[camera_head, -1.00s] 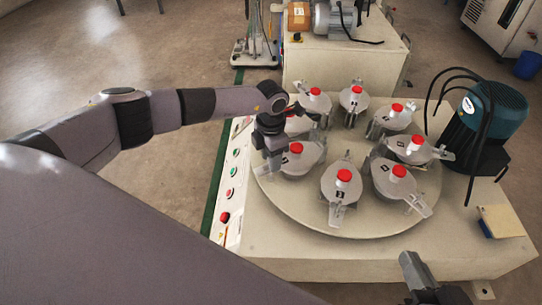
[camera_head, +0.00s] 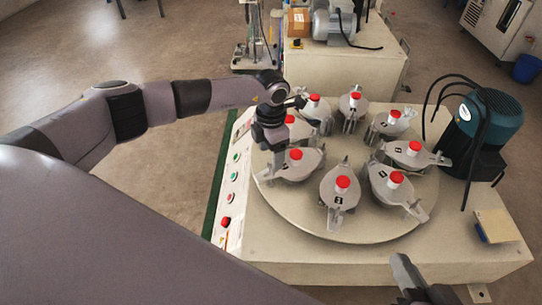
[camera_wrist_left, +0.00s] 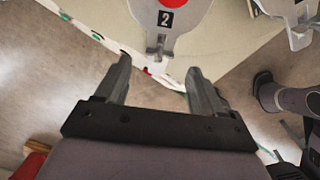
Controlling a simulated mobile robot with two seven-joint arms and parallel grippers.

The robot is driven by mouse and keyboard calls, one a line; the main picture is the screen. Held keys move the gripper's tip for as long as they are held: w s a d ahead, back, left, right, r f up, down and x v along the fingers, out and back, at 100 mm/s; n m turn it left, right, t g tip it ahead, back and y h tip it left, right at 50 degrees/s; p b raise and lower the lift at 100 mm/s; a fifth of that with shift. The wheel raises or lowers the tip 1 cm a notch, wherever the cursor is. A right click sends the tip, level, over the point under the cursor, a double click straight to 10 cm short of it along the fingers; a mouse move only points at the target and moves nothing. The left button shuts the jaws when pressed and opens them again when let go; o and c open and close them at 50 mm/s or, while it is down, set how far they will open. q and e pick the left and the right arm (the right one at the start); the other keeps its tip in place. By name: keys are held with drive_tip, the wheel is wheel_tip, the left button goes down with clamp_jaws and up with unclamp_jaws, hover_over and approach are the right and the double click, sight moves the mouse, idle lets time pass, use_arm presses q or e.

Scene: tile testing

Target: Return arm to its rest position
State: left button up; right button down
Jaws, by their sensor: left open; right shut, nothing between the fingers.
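My left arm reaches in from the left in the head view. Its gripper (camera_head: 277,160) points down at the left side of the round turntable (camera_head: 372,232), among the grey metal pots with red knobs. In the left wrist view the left gripper (camera_wrist_left: 160,80) is open, with nothing between its two fingers. A pot labelled 2 (camera_wrist_left: 168,40) lies just beyond the fingertips there. My right gripper (camera_head: 402,268) shows only in part at the bottom right of the head view, over the front edge of the machine. It is shut and empty.
Several red-knobbed pots (camera_head: 342,190) ring the turntable. A button panel (camera_head: 232,182) runs along the machine's left edge. A teal motor (camera_head: 490,120) with black cables stands at the right, near a small wooden block (camera_head: 497,226). Open floor (camera_head: 160,190) lies left of the machine.

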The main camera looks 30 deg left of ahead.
use_arm(q)
wheel_tip(320, 180, up, 2)
drive_tip(key=shift+r, duration=0.2)
use_arm(e)
drive_tip(key=shift+s+d+h, duration=0.1)
drive_tip(key=shift+d+h, duration=0.2)
drive_tip(key=shift+d, duration=0.1)
